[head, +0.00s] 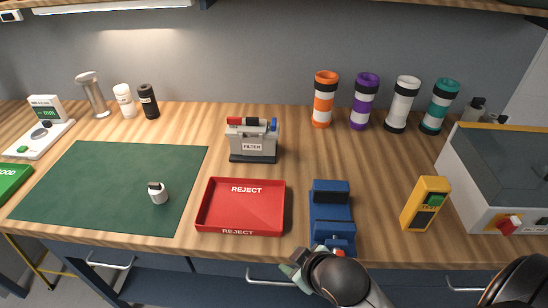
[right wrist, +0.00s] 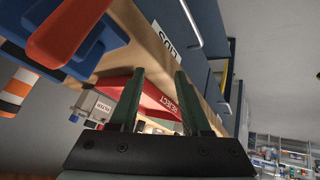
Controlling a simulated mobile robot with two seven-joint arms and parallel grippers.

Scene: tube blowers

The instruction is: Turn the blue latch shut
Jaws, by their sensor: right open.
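The grey filter box (head: 253,146) stands upright behind the red tray. A small blue part (head: 274,125), which looks like the blue latch, is at its upper right end; whether it is turned shut is too small to tell. A red part (head: 234,121) is at its upper left. The box (right wrist: 103,107) also shows in the right wrist view, beyond the fingers. My right gripper (head: 292,270) is at the front edge of the bench, well short of the box. Its green fingers (right wrist: 157,75) are apart with nothing between them. My left gripper is not in view.
A blue fixture (head: 331,207) stands just beyond my right gripper; its orange-red handle (right wrist: 65,32) shows large in the wrist view. The red reject tray (head: 240,219) lies left of it. A yellow meter (head: 426,204) stands right. Several tubes line the back.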

